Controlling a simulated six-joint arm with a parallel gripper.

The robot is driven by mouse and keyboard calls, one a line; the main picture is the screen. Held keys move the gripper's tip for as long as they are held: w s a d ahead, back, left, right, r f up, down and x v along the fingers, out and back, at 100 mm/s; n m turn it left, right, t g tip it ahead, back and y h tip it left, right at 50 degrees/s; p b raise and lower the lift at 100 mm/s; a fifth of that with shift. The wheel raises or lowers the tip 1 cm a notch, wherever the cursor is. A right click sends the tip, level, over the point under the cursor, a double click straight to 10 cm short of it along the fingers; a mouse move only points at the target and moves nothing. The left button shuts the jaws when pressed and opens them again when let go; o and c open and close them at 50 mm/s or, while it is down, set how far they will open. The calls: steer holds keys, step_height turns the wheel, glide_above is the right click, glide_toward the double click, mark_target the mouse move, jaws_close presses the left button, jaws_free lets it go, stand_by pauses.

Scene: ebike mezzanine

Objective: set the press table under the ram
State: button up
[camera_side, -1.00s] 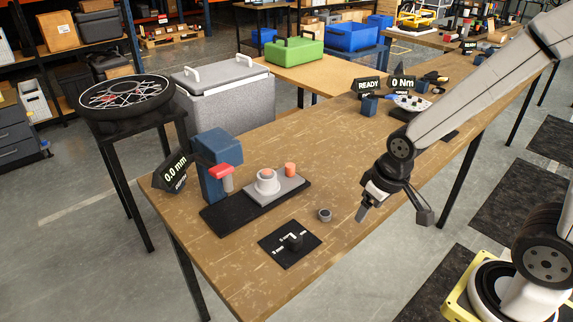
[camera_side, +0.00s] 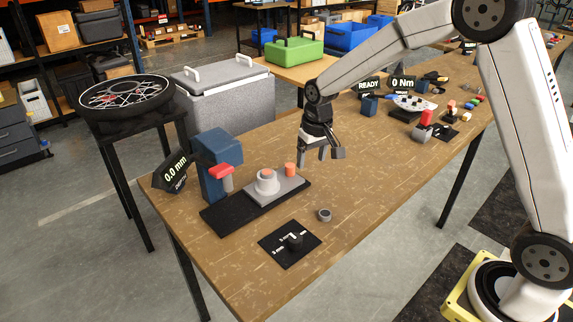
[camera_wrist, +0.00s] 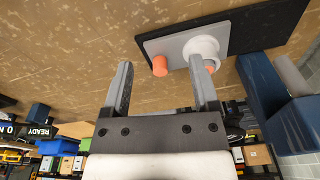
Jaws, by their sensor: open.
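The press has a blue column (camera_side: 212,148) and a red-topped ram (camera_side: 227,183) over a black base (camera_side: 222,217). The grey press table (camera_side: 288,188) lies on the base's right part, out to the right of the ram. It carries a white cup (camera_side: 267,187) with an orange piece inside, and an orange knob (camera_side: 290,169) at its far right end. My gripper (camera_side: 320,155) is open and empty, pointing down above and right of the knob. In the wrist view, the knob (camera_wrist: 160,66) shows between the spread fingers (camera_wrist: 161,75); the table (camera_wrist: 172,44) lies beyond.
A 0.0 mm display (camera_side: 172,171) stands at left. READY (camera_side: 368,84) and 0 Nm displays stand further back.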

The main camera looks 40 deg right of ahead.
steer(key=m+g, duration=0.1)
glide_above(290, 165)
steer(key=s, duration=0.1)
steer(key=shift+s+a+f, duration=0.1)
steer(key=shift+a+f, duration=0.05)
steer(key=shift+f, duration=0.45)
steer(key=shift+s+a+f, duration=0.1)
steer(key=shift+a+f, duration=0.05)
steer(key=shift+f, duration=0.4)
steer(key=shift+w+d+f+m, duration=0.15)
steer(key=shift+w, duration=0.2)
steer(key=shift+w+d+f+m, duration=0.15)
steer(key=shift+w, duration=0.2)
steer(key=shift+f, duration=0.15)
steer(key=shift+f, duration=3.75)
jaws_close()
